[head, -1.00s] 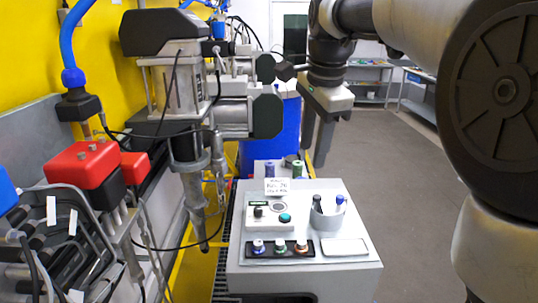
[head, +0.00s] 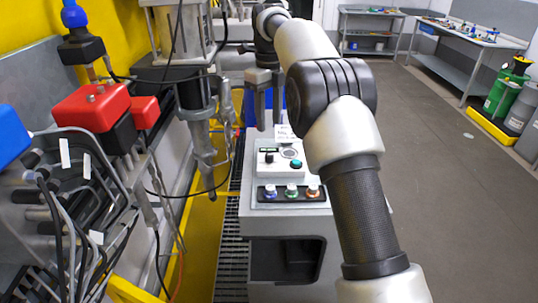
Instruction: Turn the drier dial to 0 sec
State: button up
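A grey cabinet (head: 290,222) stands in the middle of the head view. On its top is a small control box (head: 279,164) with a black knob (head: 269,158) and a teal button (head: 296,164). A black strip in front carries a blue knob (head: 270,191), a green knob (head: 291,190) and an orange knob (head: 312,190). The labels are too small to read, so I cannot tell which is the drier dial. My gripper (head: 268,126) points down above the back of the cabinet, open and empty, with a gap between its fingers. My arm hides the cabinet top's right side.
A metal agitator shaft (head: 201,150) hangs left of the cabinet. Red-topped boxes (head: 92,106) and cables crowd the left. A white label card (head: 284,133) stands at the cabinet's back. The floor (head: 450,200) at right is clear, with green cylinders (head: 505,88) beyond.

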aim_at(269, 154)
notch_tip(269, 154, down, 12)
jog(key=shift+r+b, duration=0.15)
jog(key=shift+b, duration=0.25)
jog(key=shift+c, duration=0.5)
grip_shut()
jog(key=shift+r, duration=0.1)
